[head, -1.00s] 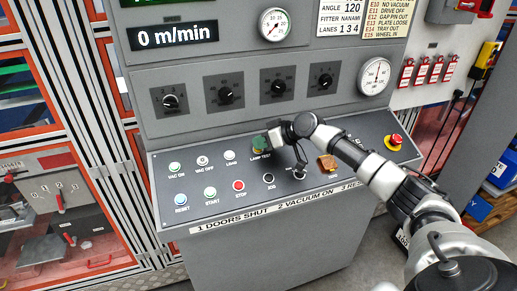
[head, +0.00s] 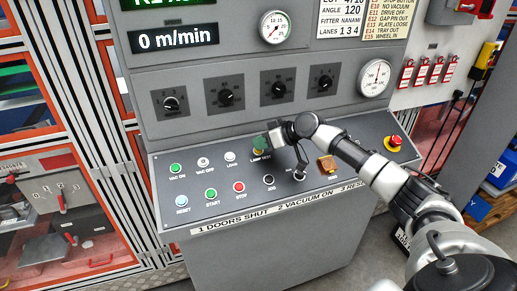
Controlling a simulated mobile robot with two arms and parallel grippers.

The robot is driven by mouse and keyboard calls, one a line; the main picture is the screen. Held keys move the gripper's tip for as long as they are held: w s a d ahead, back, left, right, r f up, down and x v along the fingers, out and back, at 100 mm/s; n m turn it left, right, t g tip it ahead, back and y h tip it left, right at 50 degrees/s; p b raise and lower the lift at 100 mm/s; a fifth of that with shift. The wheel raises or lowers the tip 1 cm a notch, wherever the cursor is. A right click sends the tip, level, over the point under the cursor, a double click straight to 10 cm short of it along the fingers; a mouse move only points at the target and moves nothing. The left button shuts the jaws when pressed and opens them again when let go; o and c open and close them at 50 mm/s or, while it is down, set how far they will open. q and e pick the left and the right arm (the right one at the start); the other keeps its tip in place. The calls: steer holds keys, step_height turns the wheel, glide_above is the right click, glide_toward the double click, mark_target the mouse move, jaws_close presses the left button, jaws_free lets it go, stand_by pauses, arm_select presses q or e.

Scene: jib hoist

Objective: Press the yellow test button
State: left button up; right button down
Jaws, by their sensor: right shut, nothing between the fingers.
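The label LAMP TEST (head: 261,157) is on the sloped grey control panel (head: 215,170), in the middle of its upper button row. My right gripper (head: 261,144) is shut and empty, with its greenish tips right above this label, over the button's place. The yellow test button is hidden behind the tips, so I cannot tell whether they touch it or whether it is pressed in. My left gripper is not in view.
Close by are the white LOAD button (head: 230,157), a black JOG button (head: 269,180) and an orange-yellow block (head: 327,165). A red emergency stop (head: 394,142) is at the panel's right. Dials and gauges stand on the upright face behind.

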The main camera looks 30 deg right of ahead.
steer(key=shift+r, duration=0.3)
steer(key=r+p, duration=0.1)
steer(key=s+r+p, duration=0.1)
steer(key=r+p, duration=0.2)
steer(key=shift+s+a+r, duration=0.1)
steer(key=shift+s+a, duration=0.05)
steer(key=shift+s, duration=0.25)
stand_by(0.5)
